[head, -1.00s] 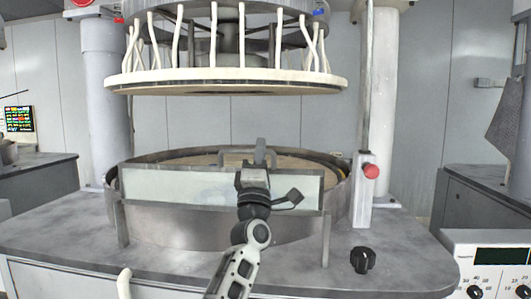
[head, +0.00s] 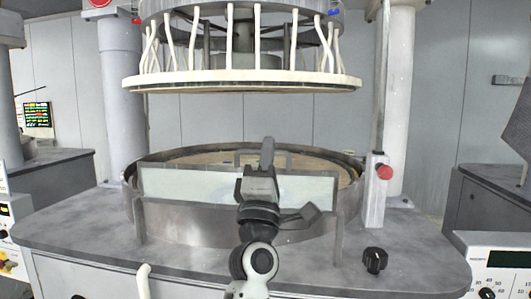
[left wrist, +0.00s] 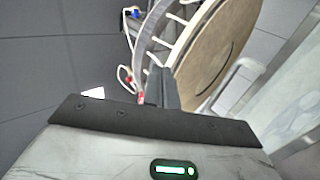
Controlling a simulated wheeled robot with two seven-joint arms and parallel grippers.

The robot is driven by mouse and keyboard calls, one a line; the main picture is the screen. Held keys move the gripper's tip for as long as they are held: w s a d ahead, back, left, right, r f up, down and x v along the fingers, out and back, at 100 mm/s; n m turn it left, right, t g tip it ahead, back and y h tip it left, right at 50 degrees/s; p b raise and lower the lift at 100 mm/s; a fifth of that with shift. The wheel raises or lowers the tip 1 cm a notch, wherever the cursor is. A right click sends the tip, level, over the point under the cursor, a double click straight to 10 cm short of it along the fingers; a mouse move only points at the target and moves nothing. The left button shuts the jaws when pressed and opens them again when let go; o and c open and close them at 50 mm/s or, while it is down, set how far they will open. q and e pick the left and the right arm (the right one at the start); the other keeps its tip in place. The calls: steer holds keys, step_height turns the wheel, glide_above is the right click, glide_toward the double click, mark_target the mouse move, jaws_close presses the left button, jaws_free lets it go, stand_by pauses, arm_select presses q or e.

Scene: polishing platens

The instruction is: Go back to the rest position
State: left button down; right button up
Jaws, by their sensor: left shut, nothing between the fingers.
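My left gripper (head: 267,153) is in the middle of the head view, in front of the lower basin of the polishing machine. Its fingers are closed together, point up and hold nothing. In the left wrist view the closed fingers (left wrist: 161,88) show against the machine's upper platen (left wrist: 215,55). The round upper platen (head: 240,80) hangs raised above the metal basin (head: 185,222), with a clear gap between them. A pale panel (head: 190,184) stands at the basin's front, partly hidden behind my gripper. My right gripper is in neither view.
A post with a red button (head: 384,172) stands right of the basin. A black knob (head: 374,260) is on the grey deck (head: 75,222). A control box (head: 500,262) is at the lower right. Thick columns (head: 122,100) flank the machine. Open air lies between platen and basin.

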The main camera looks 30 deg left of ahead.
arm_select(q)
steer(key=s+d+f+m+g+h, duration=0.1)
steer(key=d+f+m+g+h, duration=0.15)
steer(key=f+m, duration=0.55)
steer(key=s+d+f+m+g+h, duration=0.2)
steer(key=f+m+h, duration=0.2)
steer(key=f, duration=0.7)
steer(key=s+d+f+m+g+h, duration=0.1)
steer(key=d+f+m+g+h, duration=0.2)
steer(key=f+m, duration=0.5)
steer(key=s+d+f+m+g, duration=0.1)
steer(key=s+f+g, duration=0.3)
steer(key=s+f, duration=0.6)
steer(key=s+d+f+m+g+h, duration=0.1)
steer(key=s+f+m+g, duration=0.2)
steer(key=s+f, duration=0.7)
step_height(320, 180, down, 5)
steer(key=shift+d+f+g, duration=0.2)
steer(key=shift+d+g, duration=0.1)
steer(key=shift+g, duration=0.45)
steer(key=shift+s, duration=0.1)
